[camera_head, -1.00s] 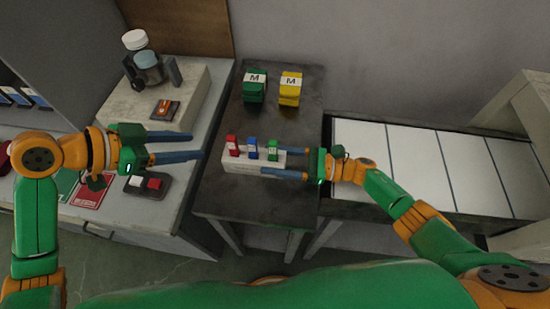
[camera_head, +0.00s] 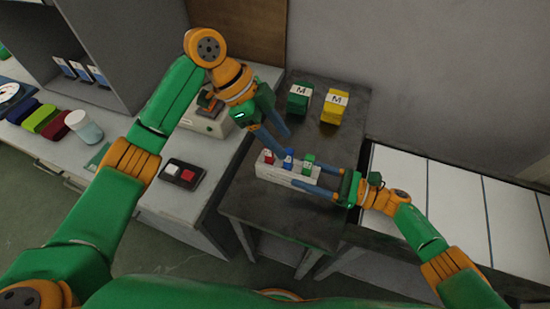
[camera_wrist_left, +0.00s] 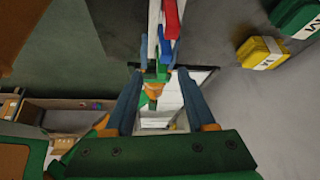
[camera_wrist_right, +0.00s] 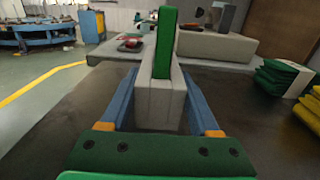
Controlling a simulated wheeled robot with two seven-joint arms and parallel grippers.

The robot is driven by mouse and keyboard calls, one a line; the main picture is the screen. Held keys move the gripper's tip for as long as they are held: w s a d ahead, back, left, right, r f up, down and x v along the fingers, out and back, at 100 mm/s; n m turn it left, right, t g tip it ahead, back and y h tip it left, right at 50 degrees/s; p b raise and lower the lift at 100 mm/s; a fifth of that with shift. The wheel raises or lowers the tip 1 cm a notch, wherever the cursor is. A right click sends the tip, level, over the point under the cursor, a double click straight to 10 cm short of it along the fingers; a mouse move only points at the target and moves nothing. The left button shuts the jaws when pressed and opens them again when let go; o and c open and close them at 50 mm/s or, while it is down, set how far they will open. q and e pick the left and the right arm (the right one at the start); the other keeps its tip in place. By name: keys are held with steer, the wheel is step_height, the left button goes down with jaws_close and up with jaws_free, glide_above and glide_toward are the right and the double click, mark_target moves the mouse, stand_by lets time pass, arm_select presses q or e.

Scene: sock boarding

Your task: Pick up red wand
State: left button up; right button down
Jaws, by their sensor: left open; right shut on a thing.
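The red wand (camera_head: 268,157) stands at the left end of a pale rack (camera_head: 264,170) on the dark table. A blue wand (camera_head: 288,161) and a green wand (camera_head: 308,164) stand to its right in the rack. My left gripper (camera_head: 286,146) is open and empty, just behind and above the rack. In the left wrist view the red wand (camera_wrist_left: 172,18) lies beyond its fingertips, with the blue wand (camera_wrist_left: 165,48) nearer. My right gripper (camera_head: 306,176) is shut on the rack's right end. In the right wrist view the green wand (camera_wrist_right: 163,45) hides the others.
Folded green socks (camera_head: 299,98) and yellow socks (camera_head: 334,106) marked M sit at the back of the dark table (camera_head: 240,202). White panels (camera_head: 420,185) lie right.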

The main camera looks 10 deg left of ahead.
mark_target(269, 156)
arm_select(q)
step_height(269, 156, up, 4)
steer(key=w+a+m+y, duration=0.1)
steer(key=m+y, duration=0.1)
steer(key=y, duration=0.4)
steer(key=f, duration=0.3)
steer(key=a+f, duration=0.1)
steer(key=f, duration=0.7)
steer(key=shift+w+a+f, duration=0.15)
steer(key=shift+w+f, duration=0.05)
steer(key=shift+w, duration=0.15)
jaws_close()
